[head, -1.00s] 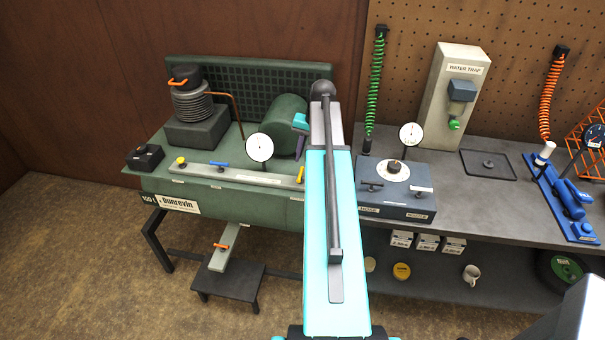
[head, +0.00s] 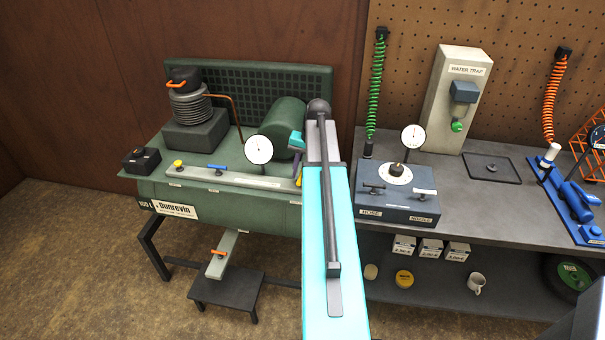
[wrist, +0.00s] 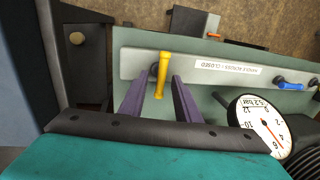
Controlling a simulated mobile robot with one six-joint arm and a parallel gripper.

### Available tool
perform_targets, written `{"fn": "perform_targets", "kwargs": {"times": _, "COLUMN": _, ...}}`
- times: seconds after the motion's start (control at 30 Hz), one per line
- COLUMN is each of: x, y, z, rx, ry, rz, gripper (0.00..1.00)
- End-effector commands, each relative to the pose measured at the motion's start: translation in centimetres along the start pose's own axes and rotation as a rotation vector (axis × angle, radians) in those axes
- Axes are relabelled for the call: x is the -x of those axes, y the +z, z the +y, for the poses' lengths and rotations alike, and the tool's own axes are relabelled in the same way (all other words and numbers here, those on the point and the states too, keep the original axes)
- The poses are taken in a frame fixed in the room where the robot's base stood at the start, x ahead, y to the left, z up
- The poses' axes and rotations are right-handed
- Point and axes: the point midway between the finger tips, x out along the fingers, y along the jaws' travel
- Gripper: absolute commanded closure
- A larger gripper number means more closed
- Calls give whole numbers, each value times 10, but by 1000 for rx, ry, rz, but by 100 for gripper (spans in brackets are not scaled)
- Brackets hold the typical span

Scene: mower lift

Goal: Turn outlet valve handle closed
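A yellow valve handle (wrist: 161,76) stands on a pale bar (wrist: 135,64) in the wrist view and lies about across the bar's length. My gripper (wrist: 165,76) is open, its two purple fingers on either side of the handle; I cannot tell whether either touches it. A label on the bar (wrist: 226,67) reads "HANDLE ACROSS = CLOSED". In the head view, a sliver of yellow (head: 298,182) shows beside my arm at the right end of the bar (head: 240,180); my arm hides most of the gripper there.
A blue handle (wrist: 290,86) sits farther along the bar. A round pressure gauge (wrist: 262,124) stands close to the right finger; it also shows in the head view (head: 258,150). A green tank (head: 284,128) stands behind. A blue regulator box (head: 397,203) is right of my arm.

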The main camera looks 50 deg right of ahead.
Motion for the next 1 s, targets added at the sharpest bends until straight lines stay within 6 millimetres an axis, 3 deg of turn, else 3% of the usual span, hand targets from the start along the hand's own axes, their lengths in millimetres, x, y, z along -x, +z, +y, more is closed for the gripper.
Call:
{"fn": "perform_targets", "kwargs": {"times": 0.1, "x": 0, "y": 0, "z": 0, "rx": 0, "ry": 0, "rz": 0, "gripper": 72}}
{"fn": "perform_targets", "kwargs": {"times": 0.27, "x": 0, "y": 0, "z": 0, "rx": 0, "ry": 0, "rz": 0, "gripper": 99}}
{"fn": "perform_targets", "kwargs": {"times": 0.3, "x": 0, "y": 0, "z": 0, "rx": 0, "ry": 0, "rz": 0, "gripper": 100}}
{"fn": "perform_targets", "kwargs": {"times": 0.67, "x": 0, "y": 0, "z": 1, "rx": -25, "ry": 0, "rz": 5, "gripper": 100}}
{"fn": "perform_targets", "kwargs": {"times": 1.0, "x": 1, "y": 2, "z": 2, "rx": -177, "ry": 0, "rz": 35, "gripper": 100}}
